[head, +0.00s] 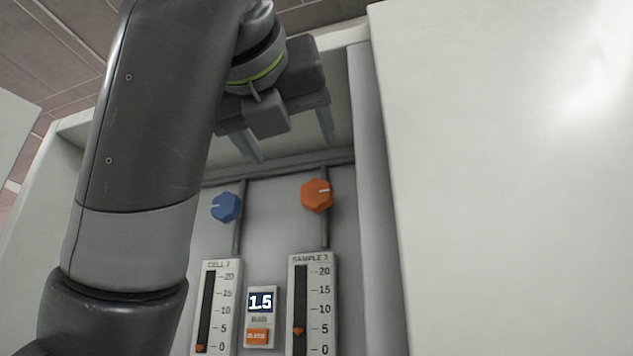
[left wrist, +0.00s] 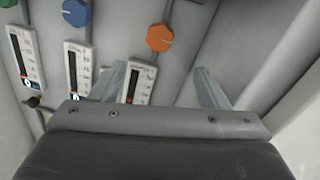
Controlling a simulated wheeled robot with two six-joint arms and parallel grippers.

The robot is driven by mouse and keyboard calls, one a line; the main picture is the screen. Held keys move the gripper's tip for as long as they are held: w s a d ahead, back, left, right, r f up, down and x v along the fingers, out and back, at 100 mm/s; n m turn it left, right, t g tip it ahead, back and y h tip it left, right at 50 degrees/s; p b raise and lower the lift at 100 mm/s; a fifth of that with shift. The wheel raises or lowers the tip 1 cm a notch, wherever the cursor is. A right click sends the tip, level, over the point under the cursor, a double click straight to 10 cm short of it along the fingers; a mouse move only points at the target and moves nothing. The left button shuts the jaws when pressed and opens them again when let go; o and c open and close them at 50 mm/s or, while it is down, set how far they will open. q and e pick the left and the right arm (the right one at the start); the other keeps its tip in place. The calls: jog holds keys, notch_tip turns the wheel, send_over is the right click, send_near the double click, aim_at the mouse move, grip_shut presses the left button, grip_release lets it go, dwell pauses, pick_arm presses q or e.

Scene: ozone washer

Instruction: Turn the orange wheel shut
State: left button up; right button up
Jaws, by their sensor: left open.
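The orange wheel (head: 317,195) is a faceted knob with a white mark, on a vertical pipe above the "SAMPLE" gauge (head: 312,303) on the back panel. Its mark points to the right in the head view. The orange wheel also shows in the left wrist view (left wrist: 160,37), ahead of the fingers. My left gripper (head: 290,143) is open and empty, above the wheel in the head picture and apart from it. Its two fingers also show in the left wrist view (left wrist: 158,88). The SAMPLE gauge's orange marker sits near 5. My right gripper is not in view.
A blue knob (head: 226,207) sits left of the orange wheel, above the "CELL" gauge (head: 215,306). A small display (head: 260,302) reading 1.5 is between the gauges. A grey side wall (head: 372,180) and a large white panel (head: 510,180) close off the right.

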aim_at(316, 193)
pick_arm(q)
jog(key=p+x, duration=0.8)
jog(key=x, duration=0.6)
jog(key=shift+r+p, duration=0.1)
jog(key=shift+p, duration=0.2)
jog(key=shift+w+d+p, duration=0.1)
jog(key=shift+w+p, duration=0.2)
jog(key=shift+w, duration=0.35)
jog(key=c, duration=1)
jog(key=shift+o, duration=0.2)
